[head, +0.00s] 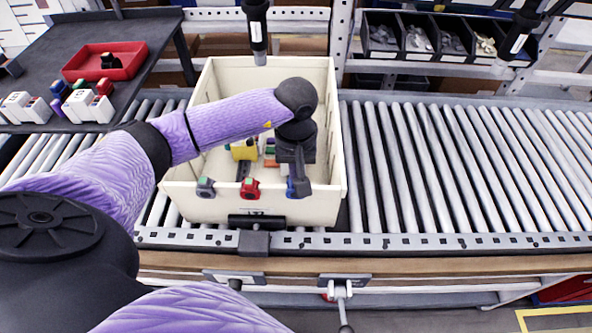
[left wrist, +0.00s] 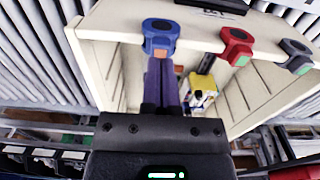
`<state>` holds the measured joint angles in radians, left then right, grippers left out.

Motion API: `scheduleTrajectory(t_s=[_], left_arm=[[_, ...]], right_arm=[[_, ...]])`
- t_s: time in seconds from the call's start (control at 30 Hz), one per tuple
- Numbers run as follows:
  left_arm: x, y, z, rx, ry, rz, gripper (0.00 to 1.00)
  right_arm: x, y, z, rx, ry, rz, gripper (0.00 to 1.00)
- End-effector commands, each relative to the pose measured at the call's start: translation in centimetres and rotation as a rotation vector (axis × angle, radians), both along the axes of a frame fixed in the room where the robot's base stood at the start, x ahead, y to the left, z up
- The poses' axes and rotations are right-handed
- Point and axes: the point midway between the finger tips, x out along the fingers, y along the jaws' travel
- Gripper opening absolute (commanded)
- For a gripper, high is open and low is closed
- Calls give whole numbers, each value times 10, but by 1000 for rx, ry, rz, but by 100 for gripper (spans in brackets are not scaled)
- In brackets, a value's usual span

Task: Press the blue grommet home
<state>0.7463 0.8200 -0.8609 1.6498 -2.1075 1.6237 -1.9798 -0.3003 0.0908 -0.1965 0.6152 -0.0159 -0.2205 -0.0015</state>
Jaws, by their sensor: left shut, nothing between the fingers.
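A cream bin (head: 330,120) stands on the roller conveyor. Its near wall carries three grommets at the rim: grey (head: 205,187), red (head: 250,188) and blue (head: 291,188). The blue grommet also shows in the left wrist view (left wrist: 160,35), with a small orange patch on its side facing the fingers. My left gripper (head: 299,187) reaches down over the bin at the blue grommet. Its fingers (left wrist: 161,62) are shut and empty, with the tips at or just short of the orange patch; contact cannot be told. My right gripper is in neither view.
Inside the bin are a yellow item (head: 244,151) and several small coloured parts. A dark screwdriver (head: 257,30) hangs over the bin's far wall; another (head: 520,35) hangs at the upper right. A red tray (head: 105,60) sits on the left table. The conveyor (head: 450,165) right of the bin is clear.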

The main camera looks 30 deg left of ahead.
Motion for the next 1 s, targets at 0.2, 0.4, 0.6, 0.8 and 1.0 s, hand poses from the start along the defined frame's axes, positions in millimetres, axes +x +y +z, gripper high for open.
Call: scheduleTrajectory(t_s=[0.2,0.4,0.6,0.8,1.0], left_arm=[[0,0,0,0,0,0,0],[0,0,0,0,0,0,0],[0,0,-3,0,0,0,0],[0,0,-6,0,0,0,0],[0,0,-9,0,0,0,0]], right_arm=[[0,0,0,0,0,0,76],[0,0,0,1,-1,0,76],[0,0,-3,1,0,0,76],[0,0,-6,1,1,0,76],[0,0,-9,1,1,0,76]])
